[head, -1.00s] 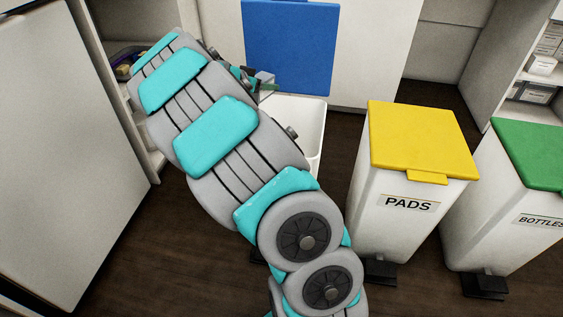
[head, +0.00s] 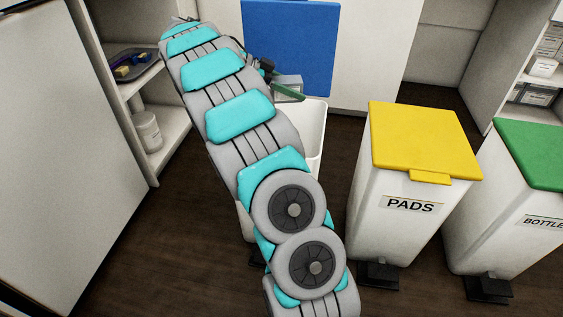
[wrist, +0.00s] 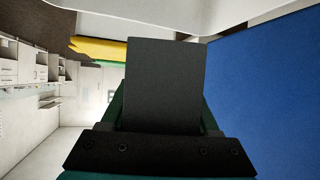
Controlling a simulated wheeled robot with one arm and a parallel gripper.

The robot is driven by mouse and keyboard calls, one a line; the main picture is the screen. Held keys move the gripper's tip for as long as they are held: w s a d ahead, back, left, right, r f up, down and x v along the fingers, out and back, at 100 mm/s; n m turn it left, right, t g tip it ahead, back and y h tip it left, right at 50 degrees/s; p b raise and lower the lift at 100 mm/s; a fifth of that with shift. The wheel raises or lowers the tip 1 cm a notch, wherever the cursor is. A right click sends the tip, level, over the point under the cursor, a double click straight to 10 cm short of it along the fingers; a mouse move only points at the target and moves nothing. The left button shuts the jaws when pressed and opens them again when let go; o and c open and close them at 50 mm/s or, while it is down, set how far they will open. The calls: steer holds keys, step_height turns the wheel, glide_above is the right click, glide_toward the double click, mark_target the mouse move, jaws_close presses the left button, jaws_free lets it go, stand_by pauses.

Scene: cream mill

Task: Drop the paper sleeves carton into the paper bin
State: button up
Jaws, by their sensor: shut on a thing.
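A small grey carton (head: 291,82) is held in my gripper (head: 287,91), whose green finger shows against its near side. The carton is in front of the raised blue lid (head: 290,45) and looks to be over the back part of the open white bin (head: 314,128). In the wrist view a dark block (wrist: 165,85), seemingly the carton in shadow, stands between the green fingers, with the blue lid (wrist: 265,90) close on the right. My arm hides much of the bin's front, and no label on it shows.
A closed yellow-lidded PADS bin (head: 408,195) and a closed green-lidded BOTTLES bin (head: 510,210) stand to the right. A shelf (head: 165,130) with a tray (head: 132,66) and a white jar (head: 147,131) is at the left. Dark floor is bare between them.

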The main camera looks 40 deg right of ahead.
steer(key=shift+f+p, duration=0.5)
steer(key=shift+f, duration=1.7)
steer(key=o, duration=1.4)
glide_toward(293, 102)
steer(key=d+f, duration=0.3)
steer(key=shift+w+d, duration=0.15)
steer(key=shift+w, duration=0.25)
steer(key=shift+r, duration=0.1)
